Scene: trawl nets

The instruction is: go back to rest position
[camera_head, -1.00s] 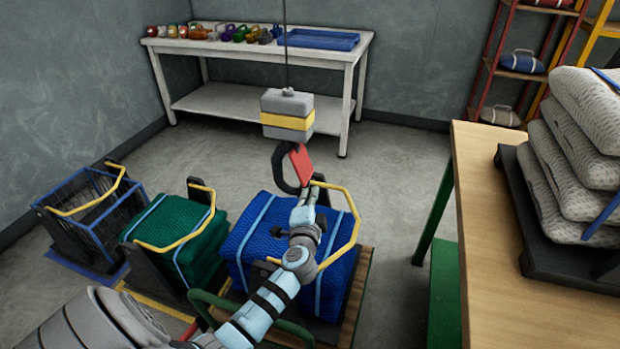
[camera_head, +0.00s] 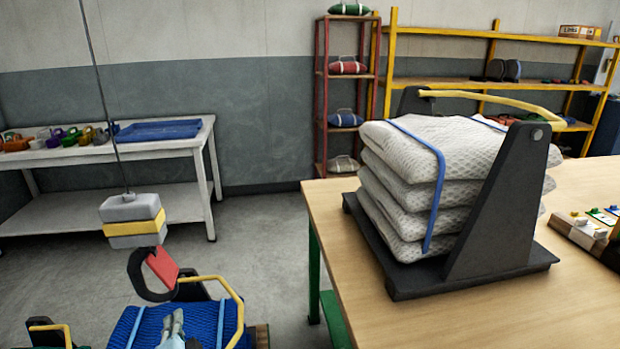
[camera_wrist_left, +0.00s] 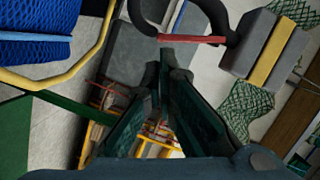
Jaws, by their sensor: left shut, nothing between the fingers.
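My left gripper (camera_head: 176,322) shows only in part at the bottom edge of the head view, in front of the blue net bundle (camera_head: 205,321). In the left wrist view its dark fingers (camera_wrist_left: 166,68) come together at the tips, shut and empty. The black hook (camera_head: 140,276) with its red latch (camera_head: 162,266) hangs just above and beyond the gripper, under the grey and yellow block (camera_head: 133,221). In the wrist view, the red latch (camera_wrist_left: 192,40) shows close past the fingertips, apart or touching I cannot tell. My right gripper is out of view.
A wooden table (camera_head: 345,300) at right bears a black cradle (camera_head: 497,205) of stacked white nets (camera_head: 440,150). A white bench (camera_head: 207,150) stands at the back left. A yellow bail (camera_head: 233,300) rises over the blue bundle. Bare floor (camera_head: 262,240) lies between bench and table.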

